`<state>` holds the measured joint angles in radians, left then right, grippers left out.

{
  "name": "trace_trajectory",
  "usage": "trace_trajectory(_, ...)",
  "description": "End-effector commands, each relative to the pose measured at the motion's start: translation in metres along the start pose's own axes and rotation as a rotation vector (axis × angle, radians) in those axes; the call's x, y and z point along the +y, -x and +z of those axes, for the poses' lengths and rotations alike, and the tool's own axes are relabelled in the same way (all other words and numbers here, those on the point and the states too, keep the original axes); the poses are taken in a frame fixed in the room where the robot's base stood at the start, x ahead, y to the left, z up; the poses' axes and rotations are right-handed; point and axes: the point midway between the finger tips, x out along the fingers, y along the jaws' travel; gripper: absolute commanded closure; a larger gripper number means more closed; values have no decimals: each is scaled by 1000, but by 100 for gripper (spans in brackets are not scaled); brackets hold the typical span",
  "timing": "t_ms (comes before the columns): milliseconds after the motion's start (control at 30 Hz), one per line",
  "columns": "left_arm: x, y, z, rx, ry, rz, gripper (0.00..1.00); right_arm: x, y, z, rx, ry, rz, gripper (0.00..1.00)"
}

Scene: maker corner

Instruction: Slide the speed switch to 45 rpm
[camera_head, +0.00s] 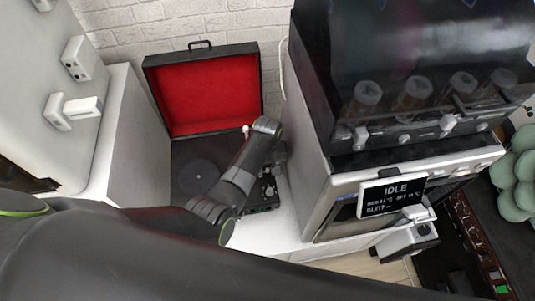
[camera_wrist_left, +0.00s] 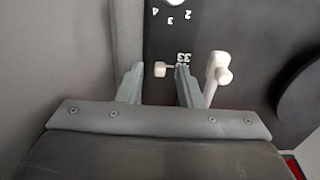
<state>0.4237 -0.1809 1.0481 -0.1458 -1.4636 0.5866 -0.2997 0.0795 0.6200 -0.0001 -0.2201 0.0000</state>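The record player (camera_head: 183,206) is an open dark case with a red-lined lid; its dark platter (camera_head: 197,178) shows left of my arm. In the left wrist view, the speed switch (camera_wrist_left: 160,69) is a small pale knob on a dark panel, beside a white "33" mark (camera_wrist_left: 184,57). My left gripper (camera_wrist_left: 160,76) is open, its two grey fingers on either side of the knob with gaps visible. A "45" mark is not visible. In the head view, my arm covers part of the player's right side and the fingertips cannot be made out. My right gripper is not in view.
A white tonearm part (camera_wrist_left: 217,72) stands just right of the right finger. A large machine (camera_head: 405,150) with an "IDLE" screen (camera_head: 392,194) stands right of the player. A white cabinet (camera_head: 125,140) stands on the left, and a brick wall is behind.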

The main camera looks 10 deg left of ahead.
Motion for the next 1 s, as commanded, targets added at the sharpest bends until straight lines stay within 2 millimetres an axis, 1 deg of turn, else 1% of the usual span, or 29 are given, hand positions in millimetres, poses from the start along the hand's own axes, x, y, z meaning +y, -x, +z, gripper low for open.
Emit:
trace_trajectory(167, 1, 28, 0, 3, 1, 3, 67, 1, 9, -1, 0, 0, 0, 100)
trace_trajectory(367, 1, 73, 0, 3, 0, 4, 67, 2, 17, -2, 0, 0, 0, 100)
trace_trajectory(500, 1, 107, -1, 4, 1, 4, 67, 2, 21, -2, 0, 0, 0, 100)
trace_trajectory(700, 0, 146, 0, 3, 1, 2, 67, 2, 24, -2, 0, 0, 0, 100)
trace_trajectory(833, 0, 162, -1, 2, 0, 1, 67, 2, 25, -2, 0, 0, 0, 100)
trace_trajectory(1000, 0, 169, 0, 0, 0, 0, 67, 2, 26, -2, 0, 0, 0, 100)
